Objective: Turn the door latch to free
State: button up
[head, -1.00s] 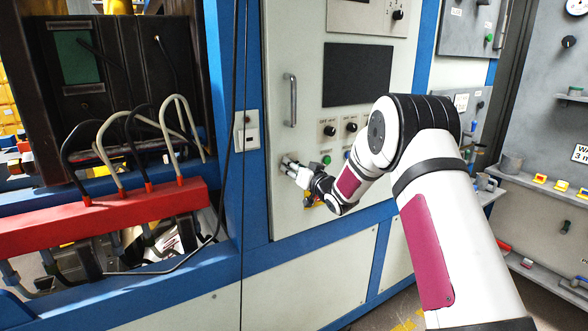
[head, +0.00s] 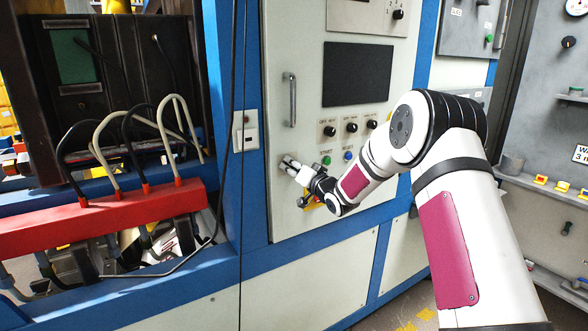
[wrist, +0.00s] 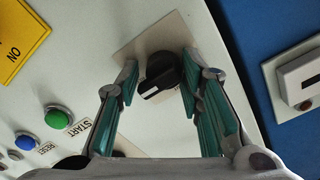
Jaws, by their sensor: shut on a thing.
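The door latch (wrist: 160,72) is a black round knob with a pale pointer mark, on a square beige plate on the pale cabinet door (head: 310,205). In the wrist view its mark points to the lower left. My gripper (wrist: 160,78) has its two teal-padded fingers on either side of the knob, shut on it. In the head view my gripper (head: 291,166) is at the left part of the door, below the vertical bar handle (head: 290,100). There the fingers and wrist hide most of the latch.
Green START (wrist: 56,118) and blue RESET (wrist: 25,142) buttons and a yellow ON plate (wrist: 20,38) are close by. Black selector knobs (head: 351,127) sit above. A blue post with a white switch box (head: 246,131) stands left of the door. A red bar with cables (head: 100,222) is farther left.

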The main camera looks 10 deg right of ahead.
jog(key=o, duration=1)
jog(key=shift+a+r, duration=0.1)
jog(key=shift+a, duration=0.55)
jog(key=shift+d, duration=0.25)
jog(key=shift+s+d, duration=0.25)
jog(key=shift+s, duration=0.2)
jog(key=v, duration=1.1)
